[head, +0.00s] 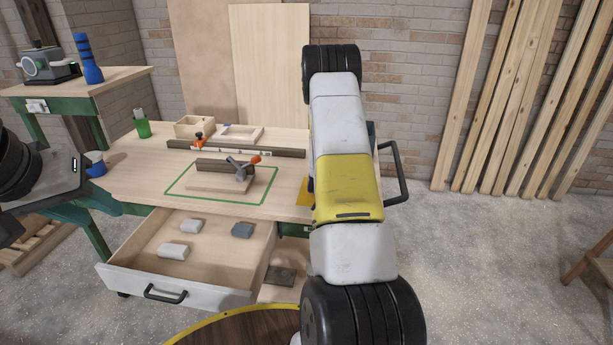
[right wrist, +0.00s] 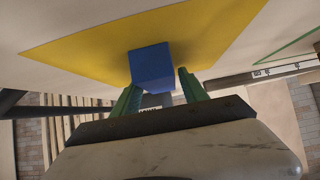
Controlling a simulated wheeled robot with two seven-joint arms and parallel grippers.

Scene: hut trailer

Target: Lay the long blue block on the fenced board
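The fenced board (head: 205,187), a small pale wood board with a dark strip along its back and a toggle clamp (head: 243,171) on its right, lies inside a green outline on the workbench. The blue block (right wrist: 152,66) shows end-on in the right wrist view, over a yellow patch (right wrist: 90,55). My right gripper (right wrist: 158,88) has its green fingers on either side of the block. Whether both touch it is unclear. In the head view my right arm hides the block and this gripper. My left gripper (head: 95,206) is left of the workbench, fingers apart and empty.
An open drawer (head: 170,290) with several grey blocks juts out below the bench front. A long dark rail (head: 270,149), small wooden trays (head: 240,132), a green cup (head: 142,127) and a blue cup (head: 96,165) stand around the board. Planks lean on the brick wall.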

